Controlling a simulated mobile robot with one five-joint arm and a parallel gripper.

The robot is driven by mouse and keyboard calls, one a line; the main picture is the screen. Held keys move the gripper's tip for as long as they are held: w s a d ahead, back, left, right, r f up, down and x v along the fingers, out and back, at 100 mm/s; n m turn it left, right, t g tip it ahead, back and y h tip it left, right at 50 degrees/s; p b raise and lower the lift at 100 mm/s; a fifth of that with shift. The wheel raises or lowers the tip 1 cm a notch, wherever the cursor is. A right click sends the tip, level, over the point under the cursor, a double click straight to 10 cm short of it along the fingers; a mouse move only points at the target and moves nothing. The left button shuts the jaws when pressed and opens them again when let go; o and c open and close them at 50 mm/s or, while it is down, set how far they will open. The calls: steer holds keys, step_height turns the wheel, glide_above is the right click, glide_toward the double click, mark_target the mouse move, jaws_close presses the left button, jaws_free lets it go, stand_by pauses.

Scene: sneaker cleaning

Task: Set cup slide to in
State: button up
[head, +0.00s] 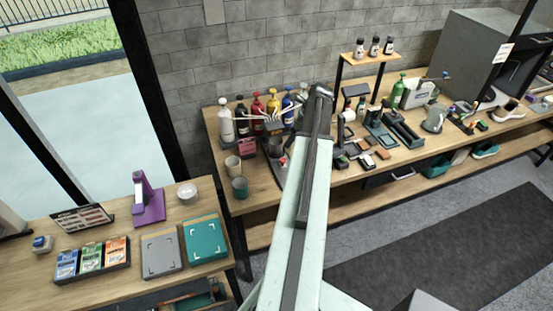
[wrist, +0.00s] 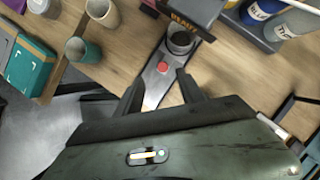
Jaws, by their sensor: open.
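The cup slide (wrist: 162,68) is a narrow metal plate with a red knob in the wrist view. It sticks out toward me from under a dark dispenser (wrist: 190,14) with a label on its front. A dark metal cup (wrist: 181,41) stands on the slide's far part, just in front of the dispenser. My gripper (wrist: 160,90) is open, its two dark fingers apart on either side of the slide's near end, with nothing between them that I can tell is gripped. The red knob lies just beyond the fingertips. In the head view my arm partly hides this area.
A teal cup (wrist: 82,50) and a beige cup (wrist: 103,12) stand left of the slide. Pump bottles (head: 257,112) line the back by the wall. Tools crowd the bench to the right. A teal box (head: 205,240) lies on the left table.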

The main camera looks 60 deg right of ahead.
steer(key=b, duration=0.5)
glide_toward(283, 160)
steer(key=shift+w+d+f, duration=0.15)
steer(key=shift+w+f, duration=0.05)
steer(key=shift+f, duration=0.25)
steer(key=b+x, duration=0.6)
steer(key=x, duration=0.1)
steer(key=shift+f+b, duration=0.4)
steer(key=shift+w+r, duration=0.1)
jaws_close()
